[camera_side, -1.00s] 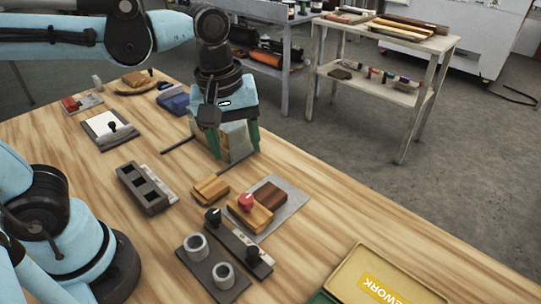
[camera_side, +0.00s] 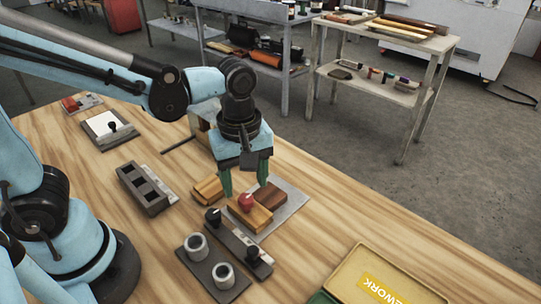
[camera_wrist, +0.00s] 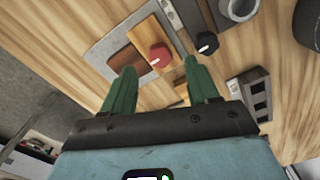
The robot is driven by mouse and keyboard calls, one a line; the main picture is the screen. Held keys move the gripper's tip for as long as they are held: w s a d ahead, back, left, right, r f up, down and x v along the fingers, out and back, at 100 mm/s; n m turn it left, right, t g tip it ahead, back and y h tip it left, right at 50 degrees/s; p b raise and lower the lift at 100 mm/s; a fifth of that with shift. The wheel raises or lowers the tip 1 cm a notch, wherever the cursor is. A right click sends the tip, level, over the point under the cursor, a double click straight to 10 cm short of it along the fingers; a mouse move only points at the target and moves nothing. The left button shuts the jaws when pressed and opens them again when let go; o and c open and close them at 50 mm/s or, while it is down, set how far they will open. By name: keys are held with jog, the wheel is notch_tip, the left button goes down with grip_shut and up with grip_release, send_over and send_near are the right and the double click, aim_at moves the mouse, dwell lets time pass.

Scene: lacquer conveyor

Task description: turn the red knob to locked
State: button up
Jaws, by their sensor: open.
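The red knob (camera_side: 246,201) sits on a light wooden block (camera_side: 256,217), beside a dark brown block (camera_side: 270,195) on a grey plate (camera_side: 289,208). A white mark shows on the knob's top. My gripper (camera_side: 244,188) is open and empty, its green fingers pointing down above and just behind the knob in the side view. In the wrist view, the red knob (camera_wrist: 160,55) lies beyond and between the two fingertips of my gripper (camera_wrist: 162,76). No contact with the knob shows. The knob's lock labels are too small to read.
A strip with black knobs (camera_side: 236,240) lies close in front of the red knob. Two grey cylinders (camera_side: 197,246) stand on a dark plate nearby. A small wooden block (camera_side: 208,190) is at left, and a yellow tray (camera_side: 382,282) is at front right.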

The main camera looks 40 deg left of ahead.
aim_at(246, 198)
jog(key=shift+f, duration=2)
jog(key=c, duration=1)
jog(key=shift+c, duration=0.2)
